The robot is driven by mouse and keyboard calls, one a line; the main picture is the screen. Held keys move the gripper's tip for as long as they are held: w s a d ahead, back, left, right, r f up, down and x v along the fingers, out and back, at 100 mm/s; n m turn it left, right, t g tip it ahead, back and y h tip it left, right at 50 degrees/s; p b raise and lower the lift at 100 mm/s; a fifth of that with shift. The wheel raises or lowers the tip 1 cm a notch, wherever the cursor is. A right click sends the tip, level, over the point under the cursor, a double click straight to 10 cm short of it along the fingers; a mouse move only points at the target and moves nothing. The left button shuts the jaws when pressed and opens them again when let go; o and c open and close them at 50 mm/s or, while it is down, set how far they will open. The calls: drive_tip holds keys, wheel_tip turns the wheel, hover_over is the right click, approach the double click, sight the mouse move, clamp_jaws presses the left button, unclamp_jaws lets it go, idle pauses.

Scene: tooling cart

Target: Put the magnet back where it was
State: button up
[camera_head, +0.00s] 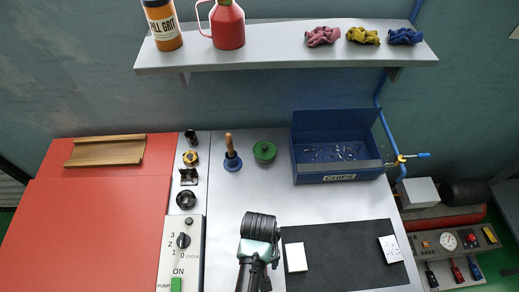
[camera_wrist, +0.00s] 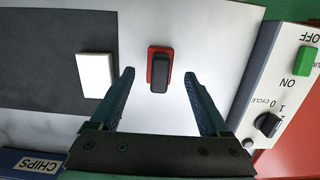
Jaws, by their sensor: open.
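A small red block with a black bar-shaped grip on top (camera_wrist: 161,70), which looks like the magnet, lies on the pale grey cart top in the wrist view. My gripper (camera_wrist: 157,76) is open, its two dark blue fingers apart, one on each side of the block. Nothing is held. I cannot tell how far above the block the fingertips are. In the head view my arm hides the block. A blue bin marked CHIPS (camera_head: 339,178), with small metal bits inside, stands at the back right of the cart top.
A white block (camera_head: 296,257) lies at the dark mat's (camera_head: 345,262) left edge; a white dotted card (camera_head: 391,249) lies on its right. A wooden-handled blue tool (camera_head: 232,160) and green round piece (camera_head: 264,151) stand behind. A control panel (camera_head: 180,250) borders the left.

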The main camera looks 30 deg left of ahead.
drive_tip(key=r, duration=0.7)
drive_tip(key=shift+w+a, duration=0.25)
drive_tip(key=shift+w, duration=0.1)
drive_tip(key=w+r+m+t+y, duration=0.2)
drive_tip(key=w+r+t, duration=0.6)
drive_tip(key=w+r, duration=0.95)
drive_tip(key=w+d+r+m+t, duration=0.1)
drive_tip(key=w+r+t, duration=0.2)
drive_tip(key=r, duration=0.5)
drive_tip(key=w+d+r+t, duration=0.1)
drive_tip(key=w+r+t, duration=0.25)
drive_tip(key=r, duration=0.35)
drive_tip(key=s+d+r+m+t, duration=0.15)
drive_tip(key=r+t, duration=0.25)
drive_tip(key=r, duration=0.8)
drive_tip(key=s+d+r+m+t, duration=0.1)
drive_tip(key=s+d+r+t, duration=0.2)
drive_tip(key=r, duration=0.9)
drive_tip(key=s+d+r+m+t+h, duration=0.1)
drive_tip(key=s+d+r+t, duration=0.3)
drive_tip(key=r, duration=1)
drive_tip(key=s+t, duration=0.3)
drive_tip(key=s, duration=0.2)
drive_tip(key=shift+s+h, duration=0.25)
drive_tip(key=shift+h, duration=0.05)
drive_tip(key=shift+m, duration=0.25)
